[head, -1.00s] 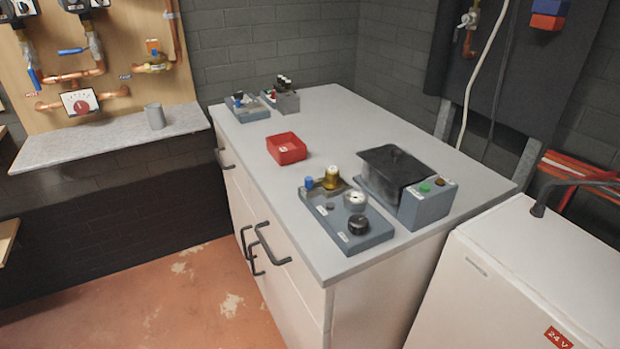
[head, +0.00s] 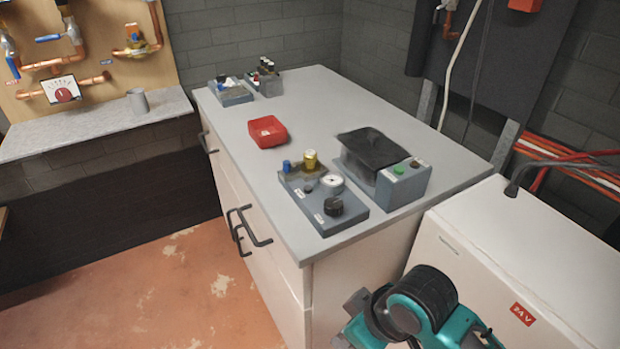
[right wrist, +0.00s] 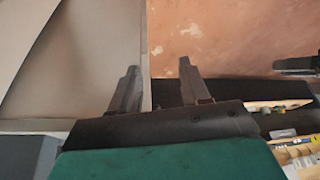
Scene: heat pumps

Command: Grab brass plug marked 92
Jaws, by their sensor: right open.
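A brass-coloured cylinder (head: 310,160) stands on the grey-blue block with a gauge and black knob (head: 327,205), on the grey worktop. Whether it is the plug marked 92 I cannot tell; no such number is readable. My right arm shows at the bottom right of the head view, low in front of the cabinet and the white box. In the right wrist view my right gripper (right wrist: 160,85) has its two fingers apart with nothing between them, above the floor beside a pale panel.
A red tray (head: 267,131) sits mid-worktop (head: 330,105). A box with a dark lid and green button (head: 398,172) stands right of the gauge block. Small racks (head: 265,82) stand at the back. A white 24 V box (head: 510,265) borders the right. Worktop left of the gauge block is clear.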

